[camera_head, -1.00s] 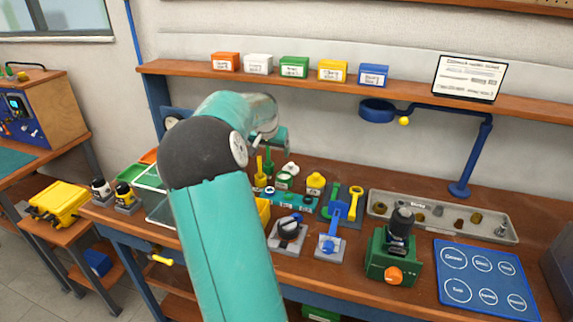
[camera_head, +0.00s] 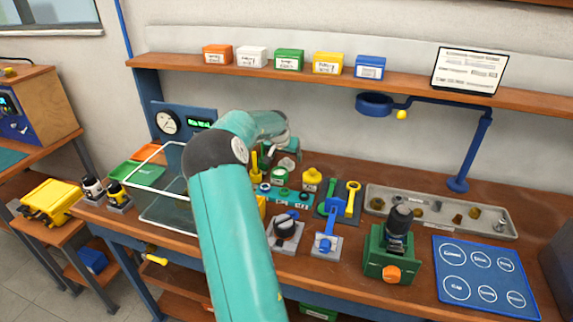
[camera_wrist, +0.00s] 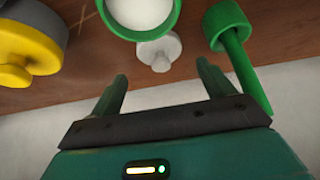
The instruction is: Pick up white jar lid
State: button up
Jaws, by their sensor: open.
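The white jar lid (camera_wrist: 159,52), with a small round knob, lies on the brown bench in the wrist view, just beyond my fingertips and partly hidden by a green-rimmed jar with white contents (camera_wrist: 141,12). In the head view the lid (camera_head: 288,163) shows behind the green jar (camera_head: 279,176). My gripper (camera_wrist: 160,76) is open and empty. Its two green fingers stand apart, with the lid in line with the gap between them. In the head view my arm's end is close by the lid, and the fingertips are hard to make out.
A green tool with a round head (camera_wrist: 227,28) is close beside one finger. A yellow-and-grey part (camera_wrist: 28,60) lies on the other side. A clear tank (camera_head: 165,205), a blue-handled valve (camera_head: 327,240) and a grey parts tray (camera_head: 440,228) crowd the bench.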

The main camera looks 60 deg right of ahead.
aim_at(286, 159)
jog(key=x, duration=0.3)
jog(key=shift+w+d+f, duration=0.1)
jog(key=shift+d+f, duration=0.05)
jog(key=shift+f, duration=0.2)
jog(key=shift+c, duration=0.2)
jog(key=c, duration=0.8)
jog(key=shift+r, duration=0.1)
jog(key=shift+c, duration=0.3)
jog(key=shift+r, duration=0.5)
notch_tip(286, 159, up, 2)
jog(key=shift+r, duration=0.15)
jog(key=s+a+r, duration=0.3)
jog(key=a+r, duration=0.1)
jog(key=a, duration=0.2)
jog(key=s+a+r, duration=0.2)
jog(key=a+r, duration=0.3)
jog(key=a, duration=0.1)
jog(key=shift+s+a+r, duration=0.25)
jog(key=shift+s+a, duration=0.05)
jog(key=shift+s, duration=0.05)
